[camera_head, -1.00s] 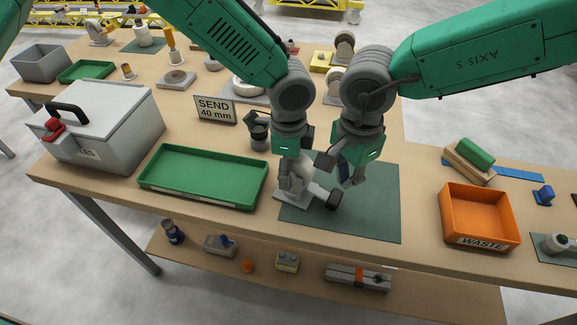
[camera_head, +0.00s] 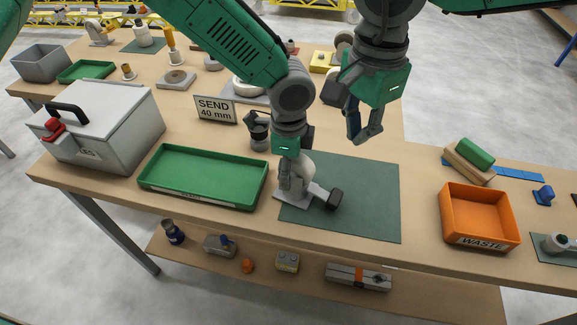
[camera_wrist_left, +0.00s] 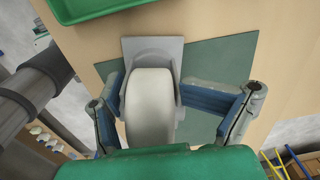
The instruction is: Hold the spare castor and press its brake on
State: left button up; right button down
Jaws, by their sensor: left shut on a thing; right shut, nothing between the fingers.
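The castor has a pale wheel (camera_wrist_left: 150,105) and a grey plate (camera_head: 292,199), and stands at the left edge of the dark green mat (camera_head: 365,205). A dark block-shaped pedal (camera_head: 334,199) sticks out to its right, low over the mat; I cannot tell whether the brake is on. My left gripper (camera_head: 296,180) is shut on the castor, and its fingers (camera_wrist_left: 160,105) flank the wheel in the left wrist view. My right gripper (camera_head: 362,138) is shut and empty, raised above the far part of the mat, apart from the castor.
A green tray (camera_head: 205,206) lies close on the left, with a grey lidded box (camera_head: 105,125) beyond it. The orange WASTE bin (camera_head: 480,243) stands right of the mat. A SEND 40 mm sign (camera_head: 215,109) stands behind. Most of the mat is clear.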

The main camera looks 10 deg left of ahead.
pick_arm(q)
jog(key=shift+s+a+f, duration=0.15)
jog(key=shift+s+f, duration=0.4)
jog(key=shift+f, duration=0.1)
pick_arm(e)
jog(key=shift+f, duration=0.1)
pick_arm(q)
jog(key=o, duration=1.9)
jog(key=shift+c, duration=1.1)
jog(key=shift+o, duration=1.9)
jog(key=r, duration=0.2)
jog(key=w+r, duration=0.1)
jog(key=r, duration=0.1)
jog(key=shift+w+r, duration=0.1)
jog(key=shift+r, duration=0.1)
jog(key=r, duration=0.7)
jog(key=shift+s+r, duration=0.15)
jog(key=shift+s, duration=0.2)
jog(key=shift+w+r, duration=0.15)
jog(key=shift+r, duration=0.6)
pick_arm(e)
jog(key=shift+w+f, duration=0.1)
jog(key=shift+w, duration=0.2)
